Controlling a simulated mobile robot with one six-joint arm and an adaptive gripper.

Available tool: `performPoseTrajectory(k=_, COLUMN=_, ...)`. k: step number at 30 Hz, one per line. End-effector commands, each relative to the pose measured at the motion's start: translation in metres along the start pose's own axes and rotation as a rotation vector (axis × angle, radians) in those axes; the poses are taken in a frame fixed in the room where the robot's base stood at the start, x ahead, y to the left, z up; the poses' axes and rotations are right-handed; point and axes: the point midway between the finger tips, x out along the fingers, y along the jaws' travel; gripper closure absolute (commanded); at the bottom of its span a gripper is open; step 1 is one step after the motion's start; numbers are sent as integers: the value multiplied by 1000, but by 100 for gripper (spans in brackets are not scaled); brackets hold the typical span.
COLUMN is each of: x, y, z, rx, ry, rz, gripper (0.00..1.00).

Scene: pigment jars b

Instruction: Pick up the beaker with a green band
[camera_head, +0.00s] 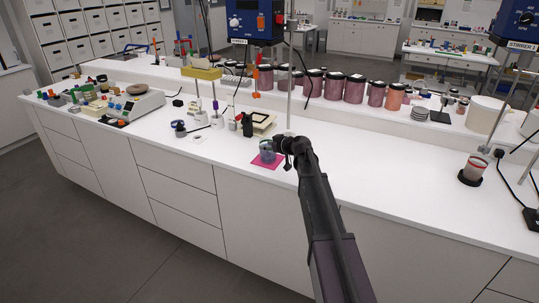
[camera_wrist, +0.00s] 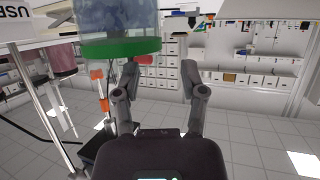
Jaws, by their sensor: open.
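The beaker with a green band (camera_head: 267,152) stands on a pink mat (camera_head: 256,163) near the front edge of the white bench. In the wrist view, which appears upside down, the clear beaker (camera_wrist: 118,22) fills the upper left, its green band (camera_wrist: 115,48) facing me. My gripper (camera_head: 284,147) is just to the right of the beaker in the head view. In the wrist view my gripper (camera_wrist: 160,78) is open, with nothing between its fingers. The beaker lies mostly to the left of the finger gap there; I cannot tell whether a finger touches it.
A stirrer stand with a blue head (camera_head: 250,22) and thin rod rises behind the beaker. Several dark-lidded pigment jars (camera_head: 333,86) line the back shelf. Another beaker (camera_head: 474,168) stands on a black base at the right. The bench top (camera_head: 400,190) between is clear.

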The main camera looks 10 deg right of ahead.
Motion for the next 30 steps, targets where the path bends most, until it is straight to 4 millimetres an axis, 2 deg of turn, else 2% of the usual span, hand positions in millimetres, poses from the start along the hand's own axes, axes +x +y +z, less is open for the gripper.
performPoseTrajectory(k=3, x=18, y=2, z=2, rx=-1, ry=0, rz=0, gripper=46)
performPoseTrajectory(k=9, x=31, y=1, z=1, rx=0, ry=0, rz=1, gripper=46)
performPoseTrajectory(k=26, x=31, y=0, z=0, rx=0, ry=0, rz=0, gripper=46)
performPoseTrajectory(k=28, x=31, y=0, z=0, rx=0, ry=0, rz=0, gripper=61)
performPoseTrajectory(k=30, x=31, y=0, z=0, rx=0, ry=0, rz=0, gripper=82)
